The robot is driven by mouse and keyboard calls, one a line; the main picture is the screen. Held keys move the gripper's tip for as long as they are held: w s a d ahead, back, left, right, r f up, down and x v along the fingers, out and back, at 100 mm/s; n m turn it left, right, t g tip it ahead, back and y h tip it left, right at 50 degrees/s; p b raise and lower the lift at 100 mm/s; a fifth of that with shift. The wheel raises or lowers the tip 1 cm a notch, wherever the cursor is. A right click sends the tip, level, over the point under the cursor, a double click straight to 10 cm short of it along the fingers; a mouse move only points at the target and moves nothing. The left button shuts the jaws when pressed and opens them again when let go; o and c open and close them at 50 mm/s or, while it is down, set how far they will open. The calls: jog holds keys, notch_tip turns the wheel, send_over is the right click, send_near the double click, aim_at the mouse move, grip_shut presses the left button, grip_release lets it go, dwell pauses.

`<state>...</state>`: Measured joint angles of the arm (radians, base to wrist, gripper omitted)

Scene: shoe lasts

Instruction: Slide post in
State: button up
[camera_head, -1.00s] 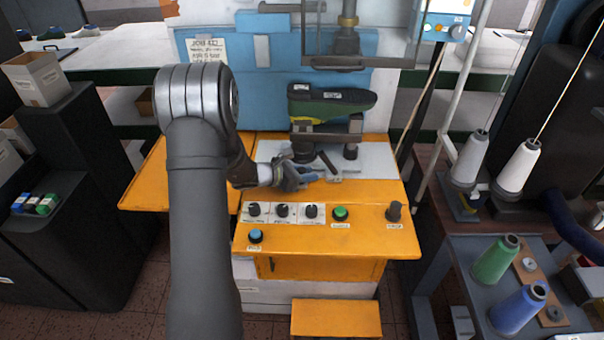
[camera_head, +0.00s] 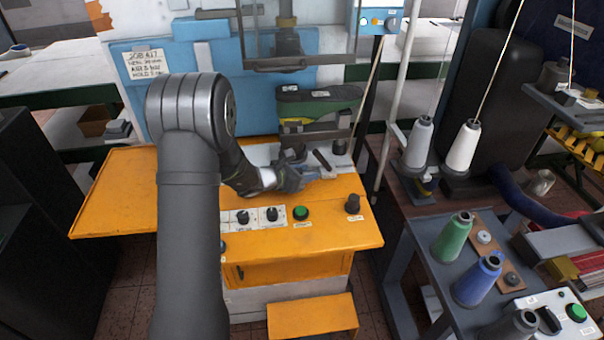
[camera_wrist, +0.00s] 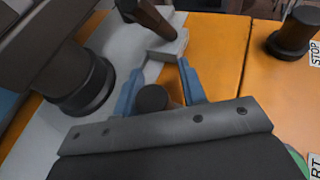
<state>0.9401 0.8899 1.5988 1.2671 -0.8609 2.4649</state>
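My gripper (camera_head: 318,173) is low over the grey plate of the orange machine. In the wrist view its two blue fingers (camera_wrist: 160,72) are apart. A small grey block (camera_wrist: 170,46) lies just beyond the fingertips, and a dark tilted rod (camera_wrist: 148,14) rises from it. The rod also shows in the head view (camera_head: 322,160). A dark round knob (camera_wrist: 153,98) shows between the fingers; I cannot tell what it belongs to. A thick dark post with a flanged foot (camera_wrist: 84,85) stands left of the fingers. A green and black shoe last (camera_head: 318,103) is above the plate.
The orange machine top (camera_head: 120,195) has several dark knobs, a green button (camera_head: 301,213) and a dark stop knob (camera_head: 352,203). A press head (camera_head: 288,55) hangs above. Thread cones (camera_head: 463,145) and a side table (camera_head: 420,215) stand at the right.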

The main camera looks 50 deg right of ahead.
jog(key=shift+o, duration=0.5)
jog(key=shift+w+a, duration=0.1)
jog(key=shift+a, duration=0.1)
jog(key=shift+w+a, duration=0.15)
jog(key=shift+a, duration=0.05)
jog(key=v, duration=1.6)
jog(key=shift+a+r, duration=0.3)
jog(key=shift+r, duration=0.05)
jog(key=x, duration=1.7)
jog(key=shift+w+d+f, duration=0.1)
jog(key=shift+f, duration=0.1)
